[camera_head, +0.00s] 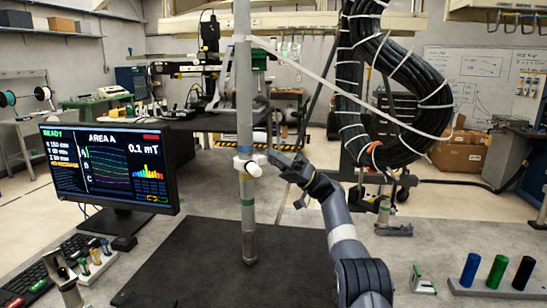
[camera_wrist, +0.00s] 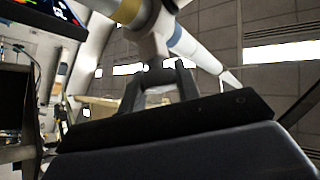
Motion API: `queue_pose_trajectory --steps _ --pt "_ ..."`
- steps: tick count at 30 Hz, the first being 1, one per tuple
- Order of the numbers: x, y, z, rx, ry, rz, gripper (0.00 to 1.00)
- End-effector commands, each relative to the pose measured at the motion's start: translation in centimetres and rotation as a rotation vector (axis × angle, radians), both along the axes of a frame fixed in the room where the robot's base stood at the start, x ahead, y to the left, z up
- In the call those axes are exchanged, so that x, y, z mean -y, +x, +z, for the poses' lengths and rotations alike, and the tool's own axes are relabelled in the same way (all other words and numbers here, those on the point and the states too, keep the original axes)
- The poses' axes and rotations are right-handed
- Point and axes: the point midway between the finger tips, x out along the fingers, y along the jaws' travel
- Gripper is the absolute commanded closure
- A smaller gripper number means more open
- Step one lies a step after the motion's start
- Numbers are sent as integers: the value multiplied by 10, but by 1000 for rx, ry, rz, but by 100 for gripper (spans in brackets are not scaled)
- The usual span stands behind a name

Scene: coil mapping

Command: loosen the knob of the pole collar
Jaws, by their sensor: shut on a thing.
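A grey upright pole (camera_head: 243,90) stands on the dark mat, with green and yellowish bands along it. A white collar (camera_head: 246,160) sits around the pole at mid-height, with a white round stub (camera_head: 253,170) facing the camera. My gripper (camera_head: 268,156) reaches the collar from the right and is shut on its knob at that side. In the wrist view the two dark fingertips (camera_wrist: 163,72) meet the white collar (camera_wrist: 150,25), and the pole (camera_wrist: 195,48) runs diagonally behind.
A monitor (camera_head: 105,165) reading "AREA A" and 0.1 mT stands left of the pole. A thick black cable bundle (camera_head: 350,100) hangs behind my arm, and a pale thin cable (camera_head: 325,83) slants from the pole. Coloured cylinders (camera_head: 497,271) stand at right. The dark mat (camera_head: 190,265) is clear around the pole.

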Motion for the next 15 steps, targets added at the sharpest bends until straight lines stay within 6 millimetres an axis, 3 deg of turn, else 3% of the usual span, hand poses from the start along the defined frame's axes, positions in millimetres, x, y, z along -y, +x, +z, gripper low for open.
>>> queue_pose_trajectory --steps 4,5,12,15 --pt "0 0 0 -2 0 -1 92" --pt "0 0 0 -2 0 -1 68" --pt "0 0 0 -1 -1 0 49" --pt "0 0 0 -1 -1 0 47"
